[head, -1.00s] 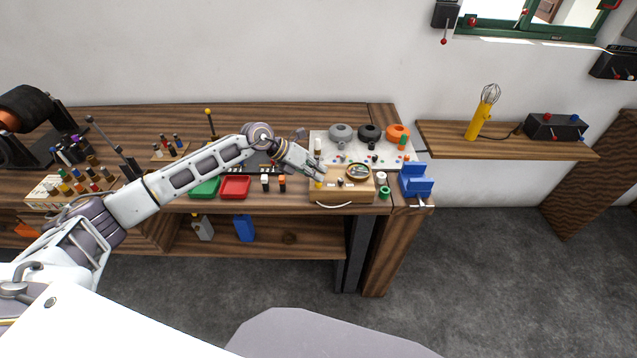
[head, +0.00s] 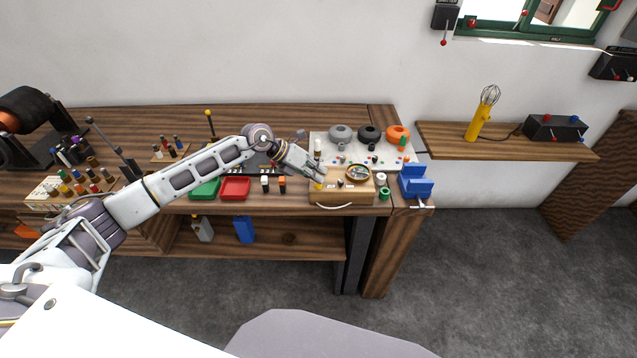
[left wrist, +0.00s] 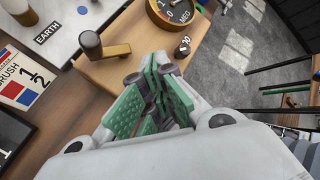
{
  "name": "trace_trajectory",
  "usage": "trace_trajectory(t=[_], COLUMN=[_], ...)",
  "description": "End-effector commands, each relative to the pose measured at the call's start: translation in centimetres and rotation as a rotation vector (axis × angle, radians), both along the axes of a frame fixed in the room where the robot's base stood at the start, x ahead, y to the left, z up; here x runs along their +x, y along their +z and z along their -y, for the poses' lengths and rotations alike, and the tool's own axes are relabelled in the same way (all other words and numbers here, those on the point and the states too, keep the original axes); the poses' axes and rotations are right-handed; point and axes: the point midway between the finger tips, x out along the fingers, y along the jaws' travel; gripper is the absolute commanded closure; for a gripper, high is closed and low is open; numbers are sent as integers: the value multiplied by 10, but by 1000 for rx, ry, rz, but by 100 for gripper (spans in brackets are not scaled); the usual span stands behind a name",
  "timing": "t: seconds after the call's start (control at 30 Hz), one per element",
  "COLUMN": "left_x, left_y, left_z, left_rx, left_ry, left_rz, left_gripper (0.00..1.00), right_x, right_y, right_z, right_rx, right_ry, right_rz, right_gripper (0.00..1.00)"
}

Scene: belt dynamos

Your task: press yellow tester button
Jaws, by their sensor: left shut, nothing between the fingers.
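The tester is a light wooden box (head: 350,194) with a round brass-rimmed gauge (head: 357,172), at the right end of the bench. In the left wrist view its top (left wrist: 205,30) and the gauge (left wrist: 172,10) show at the upper middle. A small yellow spot, likely the yellow button (head: 318,185), shows at the box's left end in the head view. My left gripper (head: 319,178) is shut and empty, its tips close to that spot; I cannot tell whether they touch it. In the left wrist view the green-padded fingers (left wrist: 152,92) are together, and no yellow button shows.
A white panel (head: 388,158) with grey, black and orange rings lies behind the box. A blue vise (head: 416,182) is at the right. Green and red trays (head: 235,187) lie left.

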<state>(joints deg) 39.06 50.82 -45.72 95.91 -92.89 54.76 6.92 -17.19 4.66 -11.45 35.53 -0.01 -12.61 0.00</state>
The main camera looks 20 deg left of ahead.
Motion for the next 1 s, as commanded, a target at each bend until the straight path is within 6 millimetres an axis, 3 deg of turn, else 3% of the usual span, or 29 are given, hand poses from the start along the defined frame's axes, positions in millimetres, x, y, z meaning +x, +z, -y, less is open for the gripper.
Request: trace_trajectory(t=[1.0], left_x=[-3], left_y=[-15], left_z=[1], left_rx=[4], left_ry=[-3], left_rz=[-10], left_gripper=[100], right_x=[0], right_y=[-6], right_z=[-3], right_rx=[3], right_ry=[-1], right_rz=[0], right_gripper=[60])
